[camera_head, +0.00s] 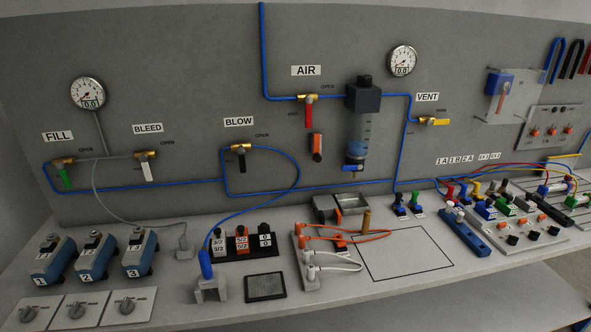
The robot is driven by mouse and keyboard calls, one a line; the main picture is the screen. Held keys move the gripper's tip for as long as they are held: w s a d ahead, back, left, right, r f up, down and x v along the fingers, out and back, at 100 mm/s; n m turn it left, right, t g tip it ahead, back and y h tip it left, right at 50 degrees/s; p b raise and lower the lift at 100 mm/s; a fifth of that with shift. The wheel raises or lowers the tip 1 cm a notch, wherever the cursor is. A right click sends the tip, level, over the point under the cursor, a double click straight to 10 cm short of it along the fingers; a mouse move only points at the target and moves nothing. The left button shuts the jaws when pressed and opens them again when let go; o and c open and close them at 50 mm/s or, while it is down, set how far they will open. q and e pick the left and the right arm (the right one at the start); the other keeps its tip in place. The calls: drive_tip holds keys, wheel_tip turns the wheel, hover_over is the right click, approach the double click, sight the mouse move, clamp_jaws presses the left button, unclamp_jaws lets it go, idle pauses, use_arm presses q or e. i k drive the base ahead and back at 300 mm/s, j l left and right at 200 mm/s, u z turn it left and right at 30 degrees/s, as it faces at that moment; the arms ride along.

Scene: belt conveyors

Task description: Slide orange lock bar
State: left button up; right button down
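An orange upright bar (317,143) with a dark lower end is on the grey back panel, just below the red-handled valve (309,108) under the AIR label. It looks like the orange lock bar, though it is too small to tell how it is mounted. The red handle hangs down above it, close to its top. Neither of my grippers is in view.
Below, the bench holds an orange-cabled block (307,258), a metal box (348,203) and a black-outlined area (408,253) that is mostly clear. Blue tubes run along the panel.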

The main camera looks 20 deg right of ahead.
sight(316, 158)
drive_tip(key=i+j, duration=0.1)
drive_tip(key=j, duration=0.35)
drive_tip(key=j+z, duration=0.1)
drive_tip(key=j, duration=0.35)
drive_tip(key=i+j, duration=0.15)
drive_tip(key=j, duration=0.35)
drive_tip(key=z, duration=0.05)
